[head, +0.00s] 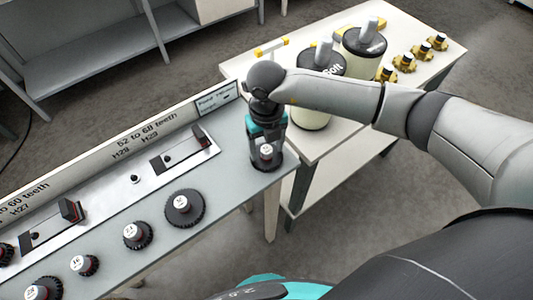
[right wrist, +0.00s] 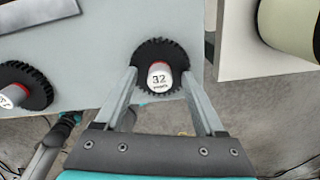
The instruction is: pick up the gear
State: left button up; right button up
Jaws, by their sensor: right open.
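A dark gear (right wrist: 148,52) with a red-banded white knob marked 32 sits near the end of the grey bench. In the head view this gear's white top (head: 266,151) shows between the fingers of my right gripper (head: 267,162), which points down over it. In the right wrist view the fingers of the right gripper (right wrist: 160,80) stand apart, one on each side of the knob. The right gripper is open; I cannot tell whether the fingers touch the gear.
More dark gears, such as a large one (head: 184,208) and a smaller one (head: 137,236), lie along the grey bench (head: 225,185). A labelled rail runs behind them. A white table (head: 420,85) to the right holds cream canisters (head: 312,115) and yellow parts (head: 421,52).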

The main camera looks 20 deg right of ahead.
grip_shut()
dwell(0.6)
dwell(0.8)
